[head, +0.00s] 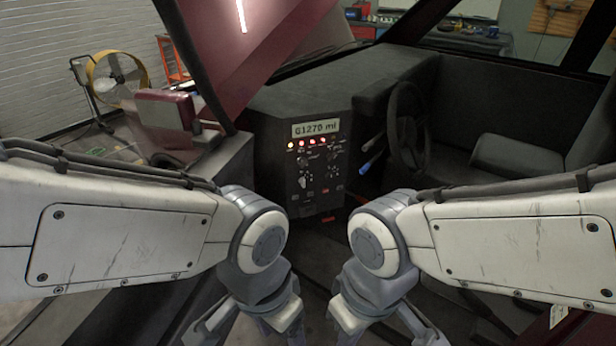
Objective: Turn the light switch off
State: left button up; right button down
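The dashboard panel (318,168) stands ahead of me, in the middle of the head view. It has a lit display (315,128) reading about "61270 mi" and a row of lit yellow and red indicators (311,143). Below are small knobs and switches (304,165); they are too small to tell which one is the light switch or how it is set. My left gripper (245,325) and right gripper (382,325) hang low in front of the panel, apart from it. Their fingertips are cut off by the bottom edge. Neither visibly holds anything.
A steering wheel (407,125) with blue-tipped levers (371,165) is right of the panel, with a dark seat (540,150) beyond. A dark red door frame (192,62) slants at the left. A yellow fan (117,78) stands at the back left. Space before the panel is free.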

aim_at(331, 156)
jog(key=u, duration=0.05)
jog(key=k, duration=0.35)
jog(key=z, duration=0.45)
jog(key=i, duration=1.35)
jog(key=u, duration=0.45)
